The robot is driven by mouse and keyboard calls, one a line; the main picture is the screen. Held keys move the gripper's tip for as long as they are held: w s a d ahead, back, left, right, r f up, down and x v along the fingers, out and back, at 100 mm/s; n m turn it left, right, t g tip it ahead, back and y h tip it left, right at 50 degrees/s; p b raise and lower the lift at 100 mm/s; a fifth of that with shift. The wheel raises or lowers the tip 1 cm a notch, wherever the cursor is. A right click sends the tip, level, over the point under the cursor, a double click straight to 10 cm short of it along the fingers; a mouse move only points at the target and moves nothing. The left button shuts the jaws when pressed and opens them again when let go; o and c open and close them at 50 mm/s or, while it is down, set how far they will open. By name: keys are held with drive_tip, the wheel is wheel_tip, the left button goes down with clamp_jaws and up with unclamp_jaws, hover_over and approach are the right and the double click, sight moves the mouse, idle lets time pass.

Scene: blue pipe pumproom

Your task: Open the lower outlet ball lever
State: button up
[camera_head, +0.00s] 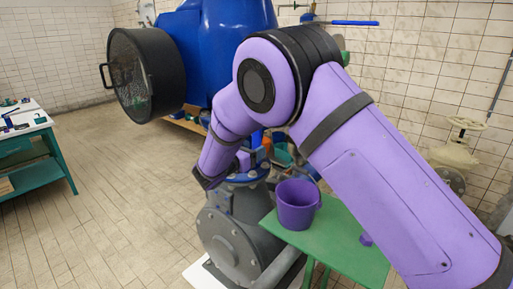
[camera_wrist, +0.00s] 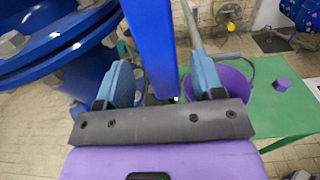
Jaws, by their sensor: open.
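A blue flat bar (camera_wrist: 150,45), which looks like the ball lever, runs down the middle of the wrist view. It passes between the two blue-grey fingers of my gripper (camera_wrist: 162,72), with visible gaps on both sides. The fingers are apart and the gripper holds nothing. In the head view my purple arm reaches down to the blue flange (camera_head: 245,177) on the grey pump body; the gripper and lever are largely hidden there.
A purple bucket (camera_head: 297,204) stands on a green table (camera_head: 335,240) right of the pump. A blue flange (camera_wrist: 55,60) with bolts fills the wrist view's left. Another blue lever (camera_head: 352,22) is high on the back wall. Tiled floor (camera_head: 110,190) is clear at left.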

drive_tip(key=shift+x, duration=1.2)
clamp_jaws()
drive_tip(key=shift+s+d, duration=0.1)
drive_tip(key=s+d+r+n, duration=0.3)
drive_tip(key=d+r+n, duration=0.2)
drive_tip(key=n, duration=0.4)
drive_tip(key=s+d+r+n, duration=0.4)
drive_tip(key=d+r+n, duration=0.1)
drive_tip(key=r+n, duration=0.3)
drive_tip(key=shift+s+r+n, duration=0.25)
drive_tip(key=shift+s+n, duration=0.1)
drive_tip(key=shift+n, duration=0.35)
